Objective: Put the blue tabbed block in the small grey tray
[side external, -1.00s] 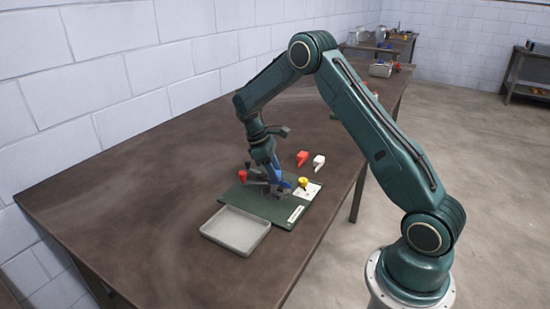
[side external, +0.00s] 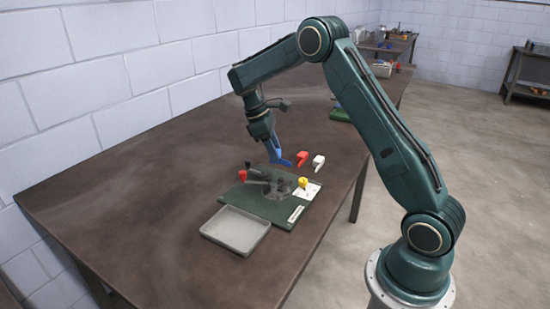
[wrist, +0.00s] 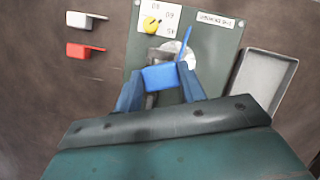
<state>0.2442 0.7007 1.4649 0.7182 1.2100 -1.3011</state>
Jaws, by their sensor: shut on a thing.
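The blue tabbed block (wrist: 161,77) is between the two fingers of my gripper (wrist: 160,90) in the wrist view, with its thin tab pointing up and to the right. In the side external view my gripper (side external: 270,146) is shut on the block (side external: 279,156) and holds it above the green board. The small grey tray (side external: 236,231) lies on the table against the board's near left edge, and it looks empty. It also shows at the right of the wrist view (wrist: 262,84).
The green board (side external: 268,212) carries a fixture with a red knob (side external: 242,175) and a white plate with a yellow knob (side external: 303,182). A red tabbed block (side external: 302,158) and a white one (side external: 319,161) lie beyond the board. The table's left side is clear.

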